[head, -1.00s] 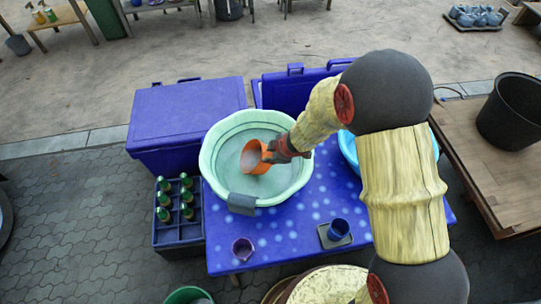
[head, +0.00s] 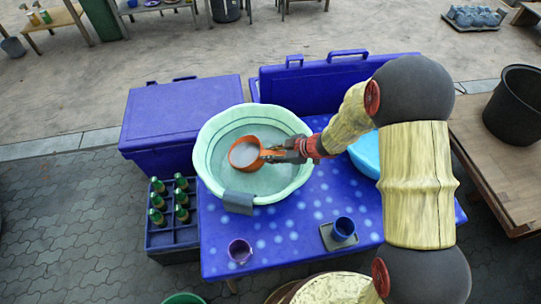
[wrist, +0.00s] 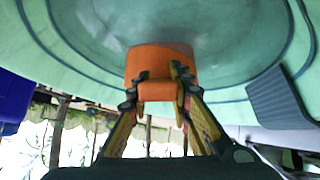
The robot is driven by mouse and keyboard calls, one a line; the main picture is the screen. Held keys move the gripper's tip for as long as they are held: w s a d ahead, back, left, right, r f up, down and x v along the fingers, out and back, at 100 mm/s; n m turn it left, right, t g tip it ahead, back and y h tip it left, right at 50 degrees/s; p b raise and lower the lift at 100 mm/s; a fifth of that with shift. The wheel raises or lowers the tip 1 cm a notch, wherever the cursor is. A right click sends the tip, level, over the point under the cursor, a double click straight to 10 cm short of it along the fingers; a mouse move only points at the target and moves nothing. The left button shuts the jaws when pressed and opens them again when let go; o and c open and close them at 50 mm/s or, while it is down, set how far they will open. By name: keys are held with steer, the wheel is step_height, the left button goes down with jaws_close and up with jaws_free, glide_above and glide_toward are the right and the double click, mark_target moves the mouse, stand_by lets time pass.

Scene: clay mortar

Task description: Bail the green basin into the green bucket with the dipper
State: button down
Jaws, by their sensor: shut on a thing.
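The pale green basin (head: 208,163) stands on the blue spotted table and holds greyish liquid. The orange dipper (head: 263,162) is inside the basin's outline, upright, with pale grey content in its cup. My gripper (head: 272,156) is shut on the dipper's handle from the right. In the wrist view my gripper (wrist: 160,88) grips the orange dipper (wrist: 160,61) against the basin (wrist: 80,40). I cannot tell whether the dipper touches the liquid. The green bucket (head: 184,298) shows only its rim at the bottom edge, on the ground before the table.
A purple cup (head: 240,251) and a blue cup (head: 343,228) on a tray stand at the table's front. A bottle crate (head: 172,235) stands left; a light-blue basin (head: 366,155) is partly behind my arm.

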steer(key=shift+r+p, duration=0.65)
steer(key=shift+r, duration=0.3)
steer(key=r+p, duration=0.2)
steer(key=r+y+p, duration=0.1)
steer(key=r+p, duration=0.1)
steer(key=d+r+y+p, duration=0.1)
steer(key=r+p, duration=0.2)
steer(key=shift+w+m, duration=0.2)
steer(key=shift+m, duration=0.1)
steer(key=shift+d+r+m+y+p, duration=0.2)
steer(key=shift+r+y+p, duration=0.05)
steer(key=shift+r+y, duration=0.35)
steer(key=shift+d+r+m+y+p, duration=0.2)
steer(key=shift+r+y+p, duration=0.05)
steer(key=shift+r+y, duration=0.35)
